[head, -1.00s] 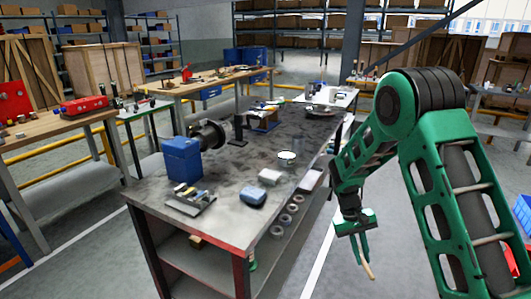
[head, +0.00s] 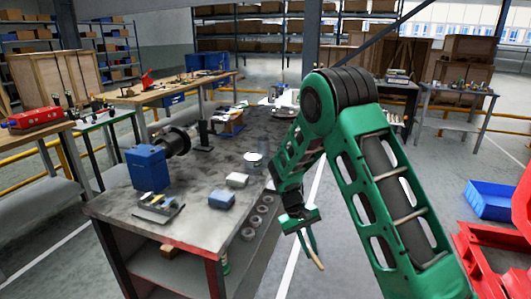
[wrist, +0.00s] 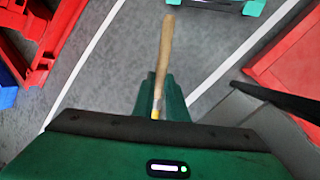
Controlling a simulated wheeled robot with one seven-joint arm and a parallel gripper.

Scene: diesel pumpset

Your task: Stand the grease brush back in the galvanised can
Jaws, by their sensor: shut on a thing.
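My gripper (head: 307,240) is shut on the grease brush (head: 319,263) and holds it over the aisle, off the right side of the long steel bench. The brush's pale wooden handle points down and slightly right. In the wrist view the handle of the brush (wrist: 166,52) sticks out past the dark green fingers (wrist: 160,92), with a yellow band near them. The bristles are hidden. A small light-grey round can (head: 254,161), seemingly the galvanised can, stands on the bench top, left of my arm and apart from the brush.
The steel bench (head: 205,210) also carries a blue box (head: 148,168), a motor-like part (head: 172,142), a blue-grey block (head: 221,199) and a pale block (head: 237,180). Several rings (head: 254,221) lie along its right side. A red frame (head: 495,250) and blue bin (head: 490,200) stand right.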

